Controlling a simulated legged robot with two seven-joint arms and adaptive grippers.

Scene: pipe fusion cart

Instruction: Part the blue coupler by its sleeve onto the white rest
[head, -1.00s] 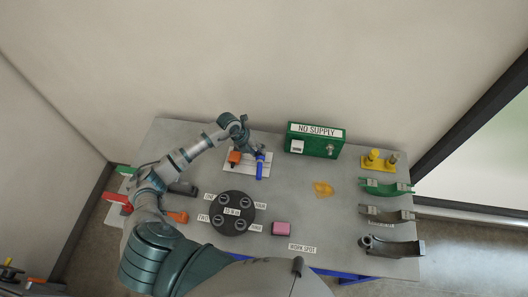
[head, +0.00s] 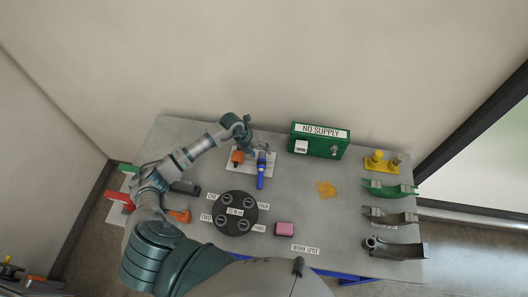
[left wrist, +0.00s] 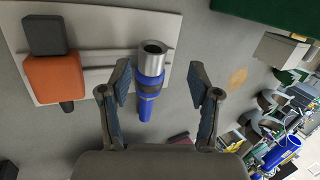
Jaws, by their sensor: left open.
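The blue coupler (head: 261,176) lies on the white rest (head: 243,169) at the back of the table, its front end reaching past the plate's edge. In the left wrist view the coupler (left wrist: 148,108) has a silver hollow end (left wrist: 153,60), a dark band and a blue body, and the rest (left wrist: 105,35) lies under its silver end. My left gripper (head: 262,150) is open at the coupler's far end. In the left wrist view its fingers (left wrist: 167,84) stand on both sides of the coupler, with gaps. My right gripper is not in view.
An orange block with a dark knob (head: 237,157) sits on the plate left of the coupler. A green NO SUPPLY box (head: 318,142) stands to the right. A round black holder (head: 235,213) and a pink block (head: 284,229) are nearer the front. The table between them is clear.

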